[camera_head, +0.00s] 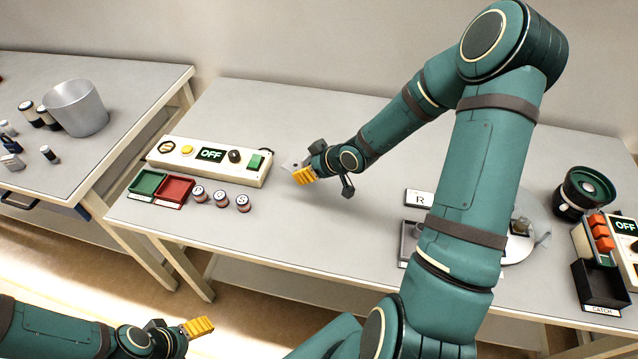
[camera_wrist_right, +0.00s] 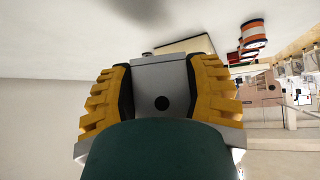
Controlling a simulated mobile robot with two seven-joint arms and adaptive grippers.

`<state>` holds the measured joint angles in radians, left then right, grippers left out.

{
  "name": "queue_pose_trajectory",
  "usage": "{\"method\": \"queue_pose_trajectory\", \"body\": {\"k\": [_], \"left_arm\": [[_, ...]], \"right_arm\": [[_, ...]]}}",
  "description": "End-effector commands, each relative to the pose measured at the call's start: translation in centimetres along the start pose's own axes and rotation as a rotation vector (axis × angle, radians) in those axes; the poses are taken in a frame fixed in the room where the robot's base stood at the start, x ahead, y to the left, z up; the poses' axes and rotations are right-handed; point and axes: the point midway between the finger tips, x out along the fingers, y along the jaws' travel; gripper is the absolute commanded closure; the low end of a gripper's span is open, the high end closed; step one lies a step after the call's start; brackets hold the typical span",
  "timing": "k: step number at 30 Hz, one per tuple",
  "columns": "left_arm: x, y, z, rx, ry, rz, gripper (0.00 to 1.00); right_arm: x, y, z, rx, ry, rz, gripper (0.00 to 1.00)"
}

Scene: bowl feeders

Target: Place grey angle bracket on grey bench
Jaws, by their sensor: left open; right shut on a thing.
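My right gripper (camera_head: 304,175) is over the middle-left part of the grey bench (camera_head: 330,115) in the head view, with its yellow fingers pointing left. It is shut on the grey angle bracket (camera_wrist_right: 162,82), which shows in the right wrist view as a grey plate with a dark round hole between the yellow fingers. In the head view only a small pale piece of the bracket (camera_head: 290,165) shows beside the fingers. Whether it touches the bench top I cannot tell. My left gripper (camera_head: 197,327) is open and empty at the lower left, off the bench's front edge.
A control box (camera_head: 212,161) reading OFF stands left of the right gripper. A green tray (camera_head: 147,183), a red tray (camera_head: 175,190) and three small spools (camera_head: 221,198) lie in front of it. A bowl feeder (camera_head: 585,190) stands far right. Bench behind the gripper is clear.

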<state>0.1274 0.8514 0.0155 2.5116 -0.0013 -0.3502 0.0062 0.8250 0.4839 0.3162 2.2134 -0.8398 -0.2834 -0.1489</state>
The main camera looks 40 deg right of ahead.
Motion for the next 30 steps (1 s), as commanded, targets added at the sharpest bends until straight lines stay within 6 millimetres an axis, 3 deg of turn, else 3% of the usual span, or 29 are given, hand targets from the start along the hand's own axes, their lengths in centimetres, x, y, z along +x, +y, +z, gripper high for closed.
{"method": "queue_pose_trajectory", "body": {"k": [15, 28, 29, 30], "left_arm": [[2.1, -0.8, 0.0, 0.003, 0.005, 0.0, 0.3], [2.4, -0.9, -0.1, 0.003, 0.007, 0.0, 0.3], [2.4, -0.9, -0.1, 0.003, 0.007, 0.0, 0.3], [2.4, -0.9, -0.1, 0.003, 0.007, 0.0, 0.3]], "right_arm": [[4.2, -0.1, 4.1, 0.001, 0.001, -0.001, 0.9], [4.6, 0.0, 4.6, -0.001, 0.002, 0.001, 0.9], [4.6, 0.0, 4.6, -0.001, 0.001, 0.001, 0.38], [4.6, 0.0, 4.6, -0.001, 0.001, 0.001, 0.24]]}}
